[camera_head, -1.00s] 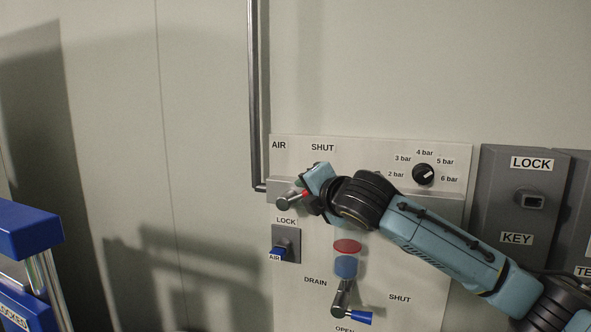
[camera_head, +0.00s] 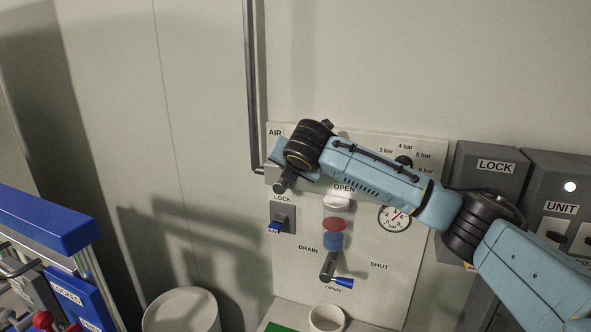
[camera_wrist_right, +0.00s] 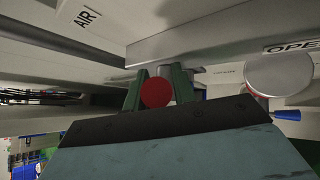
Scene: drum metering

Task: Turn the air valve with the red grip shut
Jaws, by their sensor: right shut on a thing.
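The air valve's red grip (camera_wrist_right: 157,93) shows as a round red end in the right wrist view. My right gripper (camera_wrist_right: 160,86) has its two green fingers closed on either side of it. In the head view the grip and fingers are hidden behind my right wrist, in front of the panel (camera_head: 375,265) below the AIR label (camera_head: 275,132). The OPEN label (camera_head: 344,188) is to the right of the wrist. The SHUT label of the air valve is covered by my arm. The lever's exact angle cannot be told. My left gripper is not in view.
Below my arm are the red and blue filter unit (camera_head: 334,233), a gauge (camera_head: 394,218) and the drain lever with a blue grip (camera_head: 343,282). The LOCK switch (camera_head: 283,219) is at the left. A cup (camera_head: 326,318) and a bin (camera_head: 181,312) stand lower.

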